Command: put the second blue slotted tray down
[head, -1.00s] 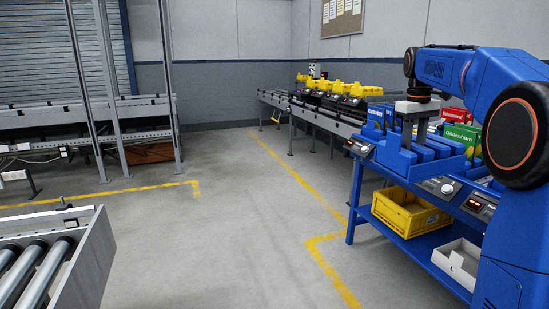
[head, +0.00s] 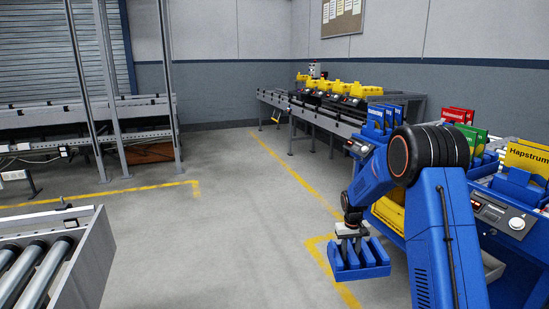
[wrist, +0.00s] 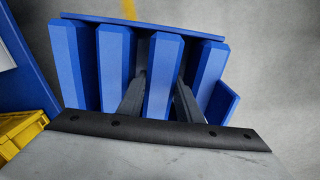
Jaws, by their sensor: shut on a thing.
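The blue slotted tray (head: 367,264) hangs in my gripper (head: 350,240) in front of the blue workbench, over the grey floor. In the wrist view the same tray (wrist: 116,60) fills the middle, with several upright blue dividers. My gripper's two dark fingers (wrist: 158,95) straddle one middle divider and are shut on it. The tray looks empty and roughly level. Another blue tray with blue cards (head: 378,118) stands at the far end of the bench.
The blue bench (head: 490,240) holds trays with red (head: 458,116), green (head: 475,138) and yellow (head: 528,158) cards. A yellow crate (head: 388,213) sits on its lower shelf. A roller conveyor (head: 40,265) stands at lower left. The floor between (head: 200,240) is clear.

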